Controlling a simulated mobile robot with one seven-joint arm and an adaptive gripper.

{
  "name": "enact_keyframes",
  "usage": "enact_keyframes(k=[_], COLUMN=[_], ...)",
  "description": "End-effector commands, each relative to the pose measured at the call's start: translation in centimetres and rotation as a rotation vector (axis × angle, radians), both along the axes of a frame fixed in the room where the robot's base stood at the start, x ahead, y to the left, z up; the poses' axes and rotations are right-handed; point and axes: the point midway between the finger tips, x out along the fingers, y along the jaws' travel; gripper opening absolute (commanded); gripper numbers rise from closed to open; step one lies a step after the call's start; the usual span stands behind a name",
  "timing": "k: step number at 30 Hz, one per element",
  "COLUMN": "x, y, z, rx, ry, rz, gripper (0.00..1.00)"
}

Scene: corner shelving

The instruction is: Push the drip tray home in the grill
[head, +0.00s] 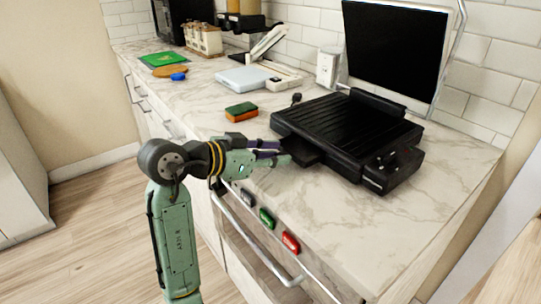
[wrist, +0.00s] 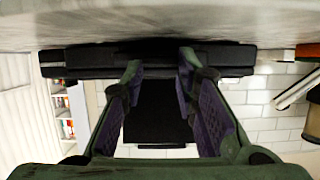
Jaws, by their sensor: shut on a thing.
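The black grill (head: 345,128) stands on the marble counter. It also shows as a dark band across the wrist view (wrist: 80,57), where the counter appears at the top. The black drip tray (head: 300,151) juts from the grill's left side in the head view, partly out of its slot. My gripper (head: 284,154) reaches in level from the left and is shut on the tray's outer end. In the wrist view its two fingers (wrist: 160,68) stand apart on either side of the tray end. The tray's inner part is hidden inside the grill.
A green-and-orange sponge (head: 241,111) lies left of the grill. Grey, green and red items (head: 267,217) sit along the front edge above a drawer handle (head: 255,245). The counter in front of the grill is clear.

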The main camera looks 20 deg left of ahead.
Motion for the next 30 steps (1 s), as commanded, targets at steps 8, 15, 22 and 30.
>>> enact_keyframes(k=[8, 15, 22, 30], x=[0.6, 1.1, 1.5, 2.0], y=[-0.5, -0.8, -1.2, -1.6], z=[0.0, 0.0, 0.0, 0.0], rx=[0.0, -0.001, -0.001, -0.001], ry=[0.0, -0.001, -0.001, 0.0], rz=[-0.001, -0.001, -0.001, -0.002], gripper=[0.0, 0.0, 0.0, 0.0])
